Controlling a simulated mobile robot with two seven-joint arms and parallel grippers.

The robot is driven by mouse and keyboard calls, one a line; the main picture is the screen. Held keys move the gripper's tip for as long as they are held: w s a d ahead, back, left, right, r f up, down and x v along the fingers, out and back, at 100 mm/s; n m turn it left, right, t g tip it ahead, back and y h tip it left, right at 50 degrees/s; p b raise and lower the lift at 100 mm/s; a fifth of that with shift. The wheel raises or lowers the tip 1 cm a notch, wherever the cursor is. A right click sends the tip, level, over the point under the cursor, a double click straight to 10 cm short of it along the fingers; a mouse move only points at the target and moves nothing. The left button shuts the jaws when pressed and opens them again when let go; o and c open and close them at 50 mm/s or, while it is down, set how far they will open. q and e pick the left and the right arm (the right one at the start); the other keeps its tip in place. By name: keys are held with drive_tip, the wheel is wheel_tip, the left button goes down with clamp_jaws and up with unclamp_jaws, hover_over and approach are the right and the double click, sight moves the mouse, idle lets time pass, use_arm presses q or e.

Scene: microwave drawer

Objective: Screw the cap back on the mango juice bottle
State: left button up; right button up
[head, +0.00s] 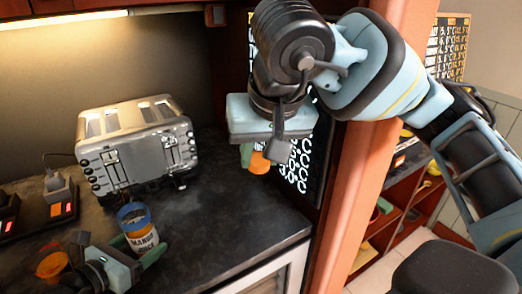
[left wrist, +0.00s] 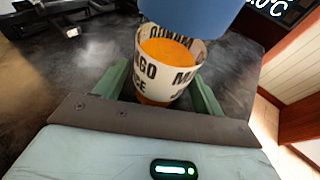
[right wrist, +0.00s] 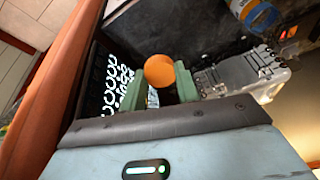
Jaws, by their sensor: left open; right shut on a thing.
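The mango juice bottle (head: 141,238) stands on the dark counter in front of the toaster, with a white lettered label, orange contents and a blue upper part. It also shows in the left wrist view (left wrist: 165,75) and at the top right of the right wrist view (right wrist: 262,14). My left gripper (left wrist: 158,88) is open, with its green fingers on either side of the bottle; contact cannot be told. My right gripper (head: 252,158) is shut on the orange cap (head: 260,163), held in the air above and to the right of the bottle. The cap's round face shows in the right wrist view (right wrist: 159,71).
A silver toaster (head: 138,150) stands behind the bottle. An orange round item (head: 52,265) is at the lower left, near devices with red lights (head: 62,208). The counter (head: 215,220) right of the bottle is clear. An orange-brown post (head: 362,180) stands at the right.

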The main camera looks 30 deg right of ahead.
use_arm(q)
drive_tip(key=shift+c, duration=0.4)
drive_tip(key=c, duration=0.5)
drive_tip(key=shift+c, duration=0.2)
use_arm(e)
drive_tip(key=shift+d+r, duration=0.1)
drive_tip(key=d+r+m+h, duration=0.1)
drive_tip(key=d+r+m, duration=0.35)
drive_tip(key=r, duration=0.25)
drive_tip(key=w+r+m+g+h, duration=0.1)
drive_tip(key=w+r+m, duration=0.15)
drive_tip(key=r, duration=0.65)
drive_tip(key=w+r+m+g, duration=0.1)
drive_tip(key=r+m, duration=0.2)
drive_tip(key=r, duration=0.7)
drive_tip(key=s+a+f+n+g, duration=0.1)
drive_tip(key=a, duration=1.4)
drive_tip(key=n+y, duration=0.2)
drive_tip(key=n, duration=0.4)
hover_over(120, 186)
wheel_tip(120, 186, down, 26)
drive_tip(key=shift+r, duration=0.1)
